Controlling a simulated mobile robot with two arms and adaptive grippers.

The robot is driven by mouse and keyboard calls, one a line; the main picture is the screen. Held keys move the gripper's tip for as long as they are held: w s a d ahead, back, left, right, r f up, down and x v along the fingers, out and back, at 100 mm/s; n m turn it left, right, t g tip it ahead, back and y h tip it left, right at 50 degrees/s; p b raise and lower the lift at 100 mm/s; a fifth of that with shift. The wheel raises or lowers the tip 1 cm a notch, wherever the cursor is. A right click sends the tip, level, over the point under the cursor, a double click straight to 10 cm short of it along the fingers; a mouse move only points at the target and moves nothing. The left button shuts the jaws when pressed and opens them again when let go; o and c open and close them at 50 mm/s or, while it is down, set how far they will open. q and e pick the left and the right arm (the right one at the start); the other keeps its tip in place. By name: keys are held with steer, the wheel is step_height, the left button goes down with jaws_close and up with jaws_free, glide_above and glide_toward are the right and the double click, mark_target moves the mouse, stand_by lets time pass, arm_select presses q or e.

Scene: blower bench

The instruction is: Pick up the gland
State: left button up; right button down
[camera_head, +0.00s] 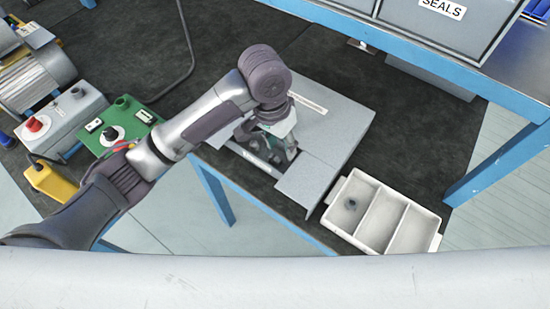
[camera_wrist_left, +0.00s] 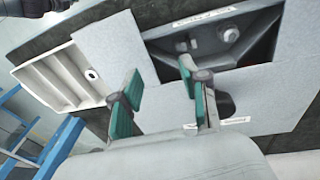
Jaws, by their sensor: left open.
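A small round piece with a dark hole, perhaps the gland (camera_head: 350,204), lies in the left compartment of a white tray (camera_head: 379,249). It also shows in the wrist view (camera_wrist_left: 91,74), at the upper left. My left gripper (camera_head: 283,152) is over the recess of a grey box (camera_head: 338,116), to the left of the tray. The wrist view shows its two green-padded fingers (camera_wrist_left: 158,85) apart with nothing between them. The arm and gripper hide part of the recess in the head view. My right gripper is not in view.
The recess holds a metal fitting (camera_wrist_left: 230,34). The tray's other two compartments look empty. A green control box (camera_head: 120,125), a grey switch box (camera_head: 62,122) and a motor (camera_head: 35,80) stand at left. A blue rack frame (camera_head: 440,67) is at upper right.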

arm_select(q)
step_height(320, 180, up, 3)
steer(key=w+a+y, duration=0.2)
steer(key=w, duration=0.1)
glide_above(275, 159)
steer(key=f, duration=0.8)
steer(key=shift+s+a+f, duration=0.1)
steer(key=shift+s+a, duration=0.05)
steer(key=shift+a, duration=0.15)
steer(key=shift+w+d+f+p, duration=0.1)
steer(key=shift+d+f+p, duration=0.1)
steer(key=shift+f, duration=1.25)
steer(key=shift+w+d+f+p, duration=0.1)
steer(key=shift+f+p, duration=0.1)
steer(key=shift+f, duration=1.25)
steer(key=c, duration=0.4)
